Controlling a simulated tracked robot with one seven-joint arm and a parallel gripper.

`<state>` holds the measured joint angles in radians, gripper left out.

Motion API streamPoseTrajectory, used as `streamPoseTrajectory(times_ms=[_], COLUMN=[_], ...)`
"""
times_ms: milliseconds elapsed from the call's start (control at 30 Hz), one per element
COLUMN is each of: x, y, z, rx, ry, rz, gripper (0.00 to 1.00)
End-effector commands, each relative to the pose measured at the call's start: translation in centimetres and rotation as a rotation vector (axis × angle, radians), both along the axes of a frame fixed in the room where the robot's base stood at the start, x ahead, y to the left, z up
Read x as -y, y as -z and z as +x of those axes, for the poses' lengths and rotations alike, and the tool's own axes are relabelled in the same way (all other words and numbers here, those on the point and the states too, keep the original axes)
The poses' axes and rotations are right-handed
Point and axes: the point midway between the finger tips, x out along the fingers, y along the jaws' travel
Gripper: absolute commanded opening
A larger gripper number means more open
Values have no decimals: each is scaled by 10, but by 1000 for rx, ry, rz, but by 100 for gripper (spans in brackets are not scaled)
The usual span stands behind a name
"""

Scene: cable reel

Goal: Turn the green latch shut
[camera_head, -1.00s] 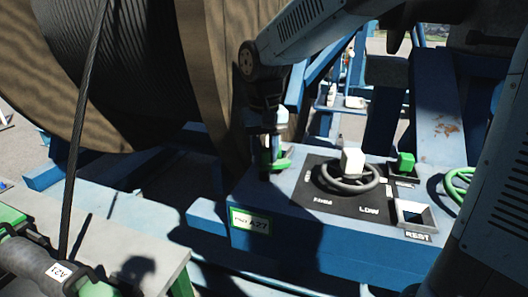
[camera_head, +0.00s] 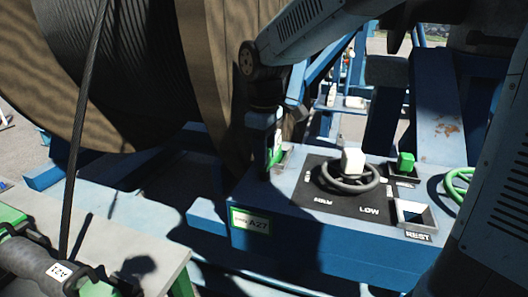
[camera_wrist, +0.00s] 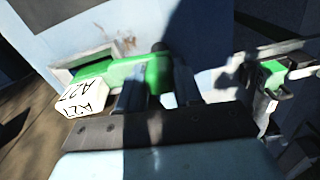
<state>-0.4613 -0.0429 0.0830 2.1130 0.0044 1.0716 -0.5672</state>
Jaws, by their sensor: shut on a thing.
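The green latch (camera_wrist: 97,76) shows in the wrist view as a green bar with a white end block marked A27. My gripper (camera_wrist: 160,88) is shut on the green bar, with one dark finger on each side of it. In the head view my gripper (camera_head: 266,160) points down at the back left corner of the blue box. Only a small green part of the latch (camera_head: 276,157) shows there, beside the fingers. The latch's pivot is hidden, and I cannot tell its exact angle.
A tagged cable end (camera_head: 45,262) lies at lower left.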

Motion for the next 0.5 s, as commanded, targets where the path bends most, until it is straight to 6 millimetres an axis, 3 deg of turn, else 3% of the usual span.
streamPoseTrajectory(times_ms=[500], x=[1], y=[-1], z=[1], rx=[2], ry=[-128], rz=[0], gripper=[5])
